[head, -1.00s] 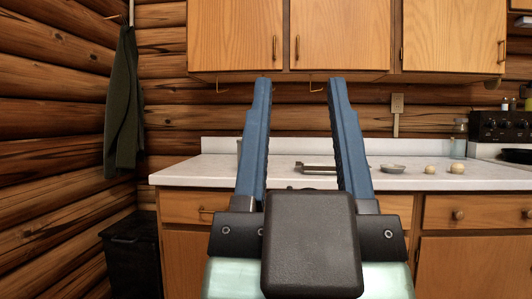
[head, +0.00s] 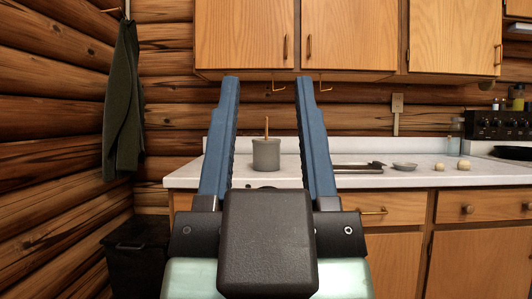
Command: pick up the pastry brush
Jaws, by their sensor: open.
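My gripper (head: 266,85) is open and empty, its two blue fingers pointing up and forward in front of the counter. Between the fingers, further back on the counter, stands a grey crock (head: 266,155) with a thin wooden handle (head: 266,127) rising upright from it. I cannot tell whether this handle belongs to the pastry brush; any head is hidden in the crock. A flat tray (head: 350,170) with a dark piece at its right end lies right of the gripper, partly hidden by the right finger.
The pale countertop (head: 430,178) also holds a small shallow dish (head: 404,166) and a round pale item (head: 463,164). A stove (head: 497,125) is at the far right. Cabinets (head: 352,35) hang above. A dark bin (head: 135,255) and a hanging jacket (head: 122,100) are at left.

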